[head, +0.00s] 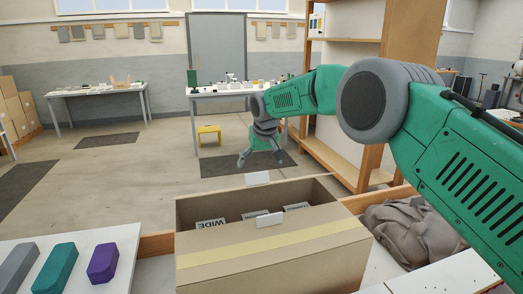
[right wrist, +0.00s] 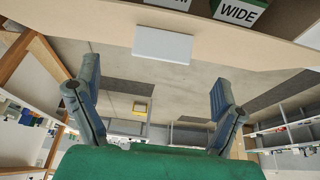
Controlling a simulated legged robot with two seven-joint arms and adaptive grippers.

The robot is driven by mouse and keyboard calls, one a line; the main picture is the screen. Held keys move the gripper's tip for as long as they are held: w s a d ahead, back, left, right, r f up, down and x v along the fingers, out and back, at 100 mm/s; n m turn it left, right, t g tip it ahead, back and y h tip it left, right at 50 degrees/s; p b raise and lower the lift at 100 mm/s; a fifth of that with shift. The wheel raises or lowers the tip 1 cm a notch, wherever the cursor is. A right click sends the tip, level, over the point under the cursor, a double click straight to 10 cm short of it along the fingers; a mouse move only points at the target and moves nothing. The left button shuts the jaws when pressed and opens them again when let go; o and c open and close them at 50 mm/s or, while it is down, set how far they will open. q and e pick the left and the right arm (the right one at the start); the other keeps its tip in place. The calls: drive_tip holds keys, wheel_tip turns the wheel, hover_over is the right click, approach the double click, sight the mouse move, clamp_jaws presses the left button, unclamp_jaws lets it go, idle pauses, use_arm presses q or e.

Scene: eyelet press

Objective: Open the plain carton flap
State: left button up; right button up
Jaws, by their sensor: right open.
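A brown cardboard carton (head: 275,262) stands at the bottom middle of the head view, with a pale yellow tape strip across its near side. Its top shows an opening, with white-labelled boxes inside; one label (head: 210,224) reads WIDE. My left gripper is not in view.
Grey, teal and purple blocks (head: 103,262) lie on a white surface left of the carton. A crumpled grey-brown cloth (head: 413,232) lies at its right. A wooden shelf (head: 340,160) stands behind my right arm.

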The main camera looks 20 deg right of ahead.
drive_tip(key=v, duration=0.6)
drive_tip(key=shift+r, duration=0.1)
